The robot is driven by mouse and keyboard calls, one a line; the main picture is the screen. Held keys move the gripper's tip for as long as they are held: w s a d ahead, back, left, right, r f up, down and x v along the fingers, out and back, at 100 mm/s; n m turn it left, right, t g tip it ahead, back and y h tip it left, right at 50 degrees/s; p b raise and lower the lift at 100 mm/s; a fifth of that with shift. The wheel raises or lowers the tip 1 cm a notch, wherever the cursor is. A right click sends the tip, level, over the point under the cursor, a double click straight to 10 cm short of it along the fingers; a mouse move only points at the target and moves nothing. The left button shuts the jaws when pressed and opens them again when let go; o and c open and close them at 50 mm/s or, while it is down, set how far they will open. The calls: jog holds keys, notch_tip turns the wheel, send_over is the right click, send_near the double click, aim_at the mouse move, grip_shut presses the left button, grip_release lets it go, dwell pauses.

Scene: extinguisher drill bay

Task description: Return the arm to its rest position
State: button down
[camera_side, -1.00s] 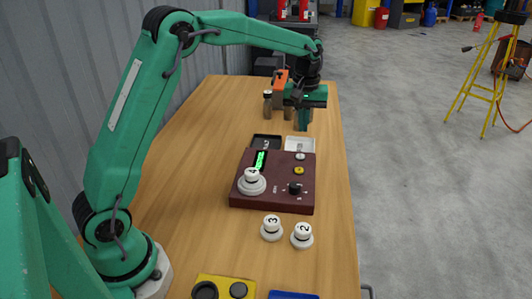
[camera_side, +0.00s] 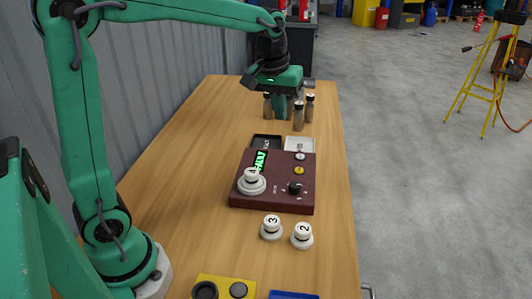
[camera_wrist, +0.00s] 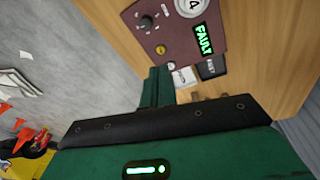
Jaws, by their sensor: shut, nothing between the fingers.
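My gripper (camera_side: 284,108) is over the far part of the wooden table, beyond the maroon console, among the small bottles in the picture. It holds nothing. In the wrist view its green fingers (camera_wrist: 157,86) are together. The maroon console (camera_side: 240,197) carries a green display (camera_side: 261,162), which reads FAULT in the wrist view (camera_wrist: 203,39).
Several dark-capped bottles (camera_side: 298,117) stand at the far end. A black tray (camera_side: 266,141) and white tray (camera_side: 300,144) lie behind the console. White pieces 3 (camera_side: 271,229) and 2 (camera_side: 302,237), a yellow plate (camera_side: 225,283) and a blue tray (camera_side: 293,295) are nearer.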

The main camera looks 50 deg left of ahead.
jog(key=s+d+m+t, duration=0.1)
jog(key=s+m, duration=0.2)
jog(key=s, duration=0.7)
jog(key=s+d+f+m+t, duration=0.1)
jog(key=s+m+t, duration=0.1)
jog(key=s, duration=0.8)
jog(key=shift+m, duration=0.4)
